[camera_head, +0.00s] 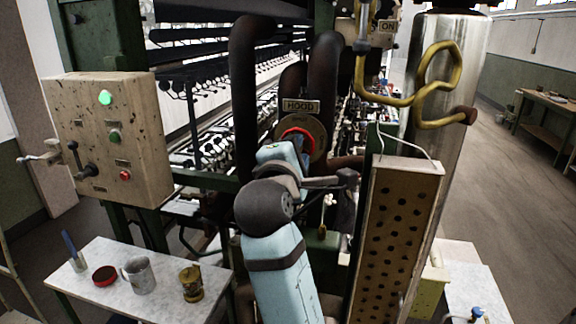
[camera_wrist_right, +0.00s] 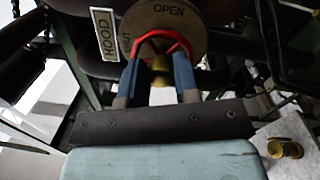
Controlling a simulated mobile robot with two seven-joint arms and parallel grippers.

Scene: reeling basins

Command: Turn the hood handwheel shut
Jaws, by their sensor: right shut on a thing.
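The hood handwheel is red and shows in the head view (camera_head: 297,135) just beyond my right gripper. It also shows in the right wrist view (camera_wrist_right: 173,38), in front of a brass hub. Behind it is a round dial plate (camera_wrist_right: 195,18) marked OPEN at the top, with a partly hidden word ending in "UT" at the left. A HOOD label (camera_head: 300,106) sits above the wheel. My right gripper (camera_wrist_right: 158,62) is shut on the handwheel, one blue finger at each side of its rim. In the head view my right arm hides part of the wheel. My left gripper is not in view.
A control box (camera_head: 110,140) with a lit green lamp stands at the left. A marble-topped table (camera_head: 150,300) below it holds a mug (camera_head: 139,276), a red tin (camera_head: 105,276) and a brass piece (camera_head: 191,283). A perforated panel (camera_head: 396,235) and dark pipes (camera_head: 246,100) crowd the arm.

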